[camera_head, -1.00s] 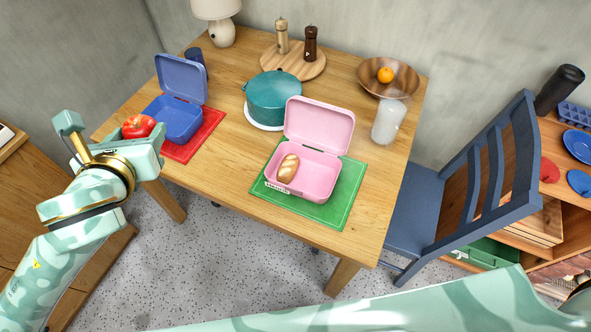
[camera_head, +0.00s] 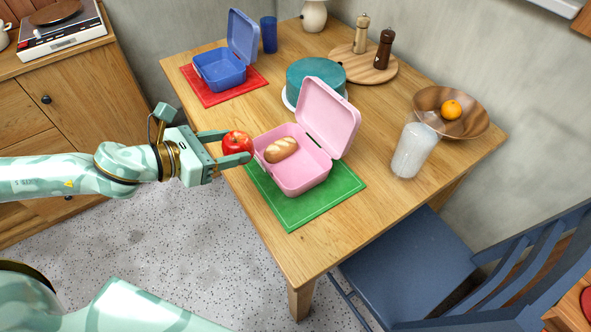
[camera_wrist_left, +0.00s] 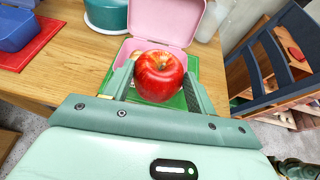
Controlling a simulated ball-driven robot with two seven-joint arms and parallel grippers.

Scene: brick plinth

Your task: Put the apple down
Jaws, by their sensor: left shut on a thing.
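A red apple (camera_head: 237,144) is held between the fingers of my left gripper (camera_head: 236,147), at the left side of the pink lunchbox. The left wrist view shows the apple (camera_wrist_left: 159,75) between both fingers, in front of the pink lunchbox (camera_wrist_left: 166,22). The pink lunchbox (camera_head: 303,182) stands open on a green mat (camera_head: 333,188), its lid tilted back to the right. A bread roll (camera_head: 281,150) lies inside it.
A blue open lunchbox (camera_head: 221,75) stands on a red mat (camera_head: 208,95). A blue chair (camera_head: 410,262) is at the right.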

